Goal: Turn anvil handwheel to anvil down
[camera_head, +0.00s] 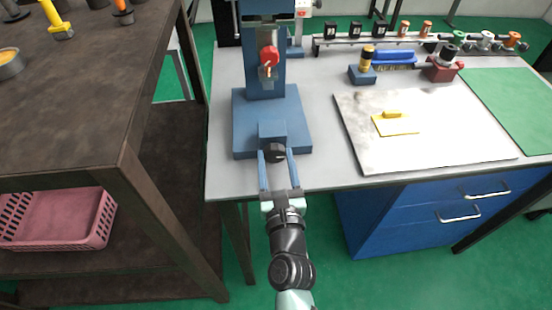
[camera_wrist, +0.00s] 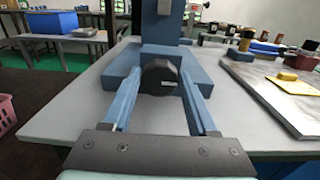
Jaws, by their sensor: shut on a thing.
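The anvil handwheel is a dark, faceted knob (camera_head: 275,153) on the front of the blue press (camera_head: 265,60), low down at its base block. It also shows in the wrist view (camera_wrist: 160,78), facing me, with a short pale line on its face lying nearly level, right of centre. My gripper (camera_head: 276,155) reaches in from the front, and it shows in the wrist view (camera_wrist: 160,84). Its two long blue fingers lie on the left and right sides of the knob and are shut on it. The finger contact faces are partly hidden. The anvil itself I cannot make out clearly.
The press base (camera_head: 240,135) stands on a grey table (camera_head: 340,180). To the right are a light plate (camera_head: 440,145) with a yellow block (camera_head: 393,114) and a rail of small parts (camera_head: 400,40). A dark bench (camera_head: 80,110) stands at left. Free table lies right of the base.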

